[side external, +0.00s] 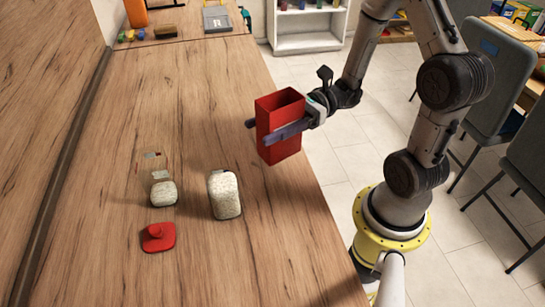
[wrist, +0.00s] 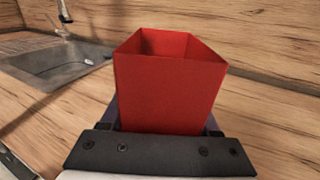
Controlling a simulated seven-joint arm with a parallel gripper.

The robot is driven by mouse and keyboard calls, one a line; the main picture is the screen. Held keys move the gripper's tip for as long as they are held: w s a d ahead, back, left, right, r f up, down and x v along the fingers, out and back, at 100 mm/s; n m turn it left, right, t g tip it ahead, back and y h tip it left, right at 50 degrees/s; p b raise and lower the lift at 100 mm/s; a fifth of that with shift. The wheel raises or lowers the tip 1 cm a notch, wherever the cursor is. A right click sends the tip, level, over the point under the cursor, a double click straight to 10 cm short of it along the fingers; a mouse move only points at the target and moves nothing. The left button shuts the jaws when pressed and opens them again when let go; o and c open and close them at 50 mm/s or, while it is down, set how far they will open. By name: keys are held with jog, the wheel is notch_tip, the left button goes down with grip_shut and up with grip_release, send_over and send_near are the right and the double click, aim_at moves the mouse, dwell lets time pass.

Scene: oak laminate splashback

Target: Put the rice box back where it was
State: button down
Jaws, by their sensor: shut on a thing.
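A tall red box (side external: 279,145), open at the top, is held upright at the counter's right edge. My gripper (side external: 268,130) is shut on it, with a finger along each side. In the wrist view the red box (wrist: 168,95) fills the middle, with dark fingers beside it. I cannot tell whether its base touches the counter, and its inside bottom is hidden. A clear container with some pale grains (side external: 163,193) and a fuller rice-like container (side external: 224,195) stand on the counter. Neither is clearly marked as the rice box.
The wooden counter (side external: 200,100) is bare around the containers and behind them. Small coloured blocks (side external: 130,36), an orange item (side external: 136,13) and a grey device (side external: 217,19) are at the far end. The wrist view shows a sink (wrist: 50,60) at left.

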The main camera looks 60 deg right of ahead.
aim_at(262, 151)
jog(key=shift+f, duration=2.8)
jog(key=shift+f, duration=0.1)
jog(key=shift+c, duration=0.6)
grip_release()
jog(key=shift+d, duration=0.25)
jog(key=v, duration=1.1)
jog(key=shift+s+d, duration=0.15)
jog(key=shift+d, duration=0.1)
